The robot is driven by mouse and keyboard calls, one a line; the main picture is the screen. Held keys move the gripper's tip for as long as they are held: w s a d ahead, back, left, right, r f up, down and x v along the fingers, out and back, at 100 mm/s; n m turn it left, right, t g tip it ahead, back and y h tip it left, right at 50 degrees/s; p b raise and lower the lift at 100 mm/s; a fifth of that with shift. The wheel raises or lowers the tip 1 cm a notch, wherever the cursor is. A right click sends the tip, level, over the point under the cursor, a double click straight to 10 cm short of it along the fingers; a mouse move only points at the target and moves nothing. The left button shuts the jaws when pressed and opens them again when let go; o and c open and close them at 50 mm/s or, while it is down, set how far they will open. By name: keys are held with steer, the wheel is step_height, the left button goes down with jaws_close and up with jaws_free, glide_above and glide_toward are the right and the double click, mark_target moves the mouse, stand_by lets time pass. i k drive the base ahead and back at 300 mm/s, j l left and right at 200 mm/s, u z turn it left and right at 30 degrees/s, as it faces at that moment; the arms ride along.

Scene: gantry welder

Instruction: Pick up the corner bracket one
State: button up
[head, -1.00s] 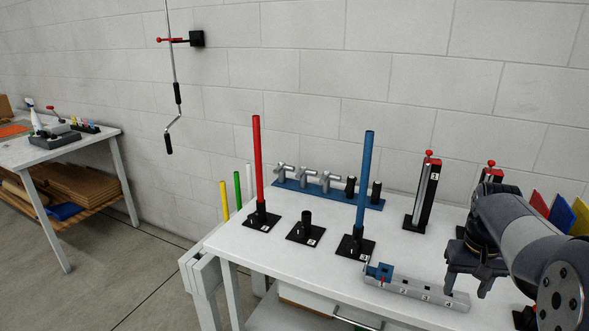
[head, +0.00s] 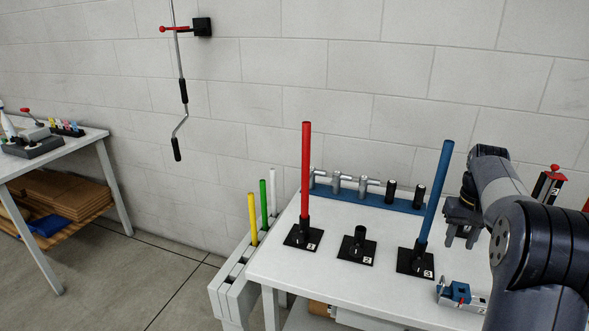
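No part is clearly labelled as the corner bracket. A small blue block-like piece (head: 460,291) sits at the left end of the grey numbered holder (head: 447,299) at the bench's front right; it may be the bracket. Silver pipe-like fittings (head: 339,183) stand on a blue rail (head: 382,201) at the back of the bench. My gripper (head: 461,242) points down just right of the blue rod, above and behind the grey holder in the picture. Its fingers are apart with nothing visible between them. My arm hides the holder's right part.
A red rod (head: 306,170) and a blue rod (head: 434,190) stand upright in black bases, with a short empty black post (head: 358,240) between. Yellow, green and white rods stand in a rack (head: 232,282) at the bench's left. A second table (head: 85,140) stands far left.

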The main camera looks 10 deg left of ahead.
mark_target(314, 172)
steer(key=j+z, duration=0.25)
steer(key=j, duration=1)
steer(key=j+z, duration=0.25)
steer(key=j, duration=1)
steer(key=j+z, duration=0.15)
steer(key=j, duration=0.45)
steer(key=j+z, duration=0.15)
steer(key=j, duration=0.5)
steer(key=k+j+z, duration=0.15)
steer(key=j, duration=0.45)
steer(key=j+z, duration=0.15)
steer(key=j, duration=0.5)
steer(key=i+j+z, duration=0.1)
steer(key=j, duration=0.2)
steer(key=i+j+z, duration=0.25)
steer(key=i+j, duration=0.15)
steer(key=j, duration=0.2)
steer(key=i+j+z, duration=0.1)
steer(key=j, duration=0.25)
steer(key=i+j+z, duration=0.1)
steer(key=j, duration=0.2)
steer(key=i+j+z, duration=0.15)
steer(key=i, duration=0.7)
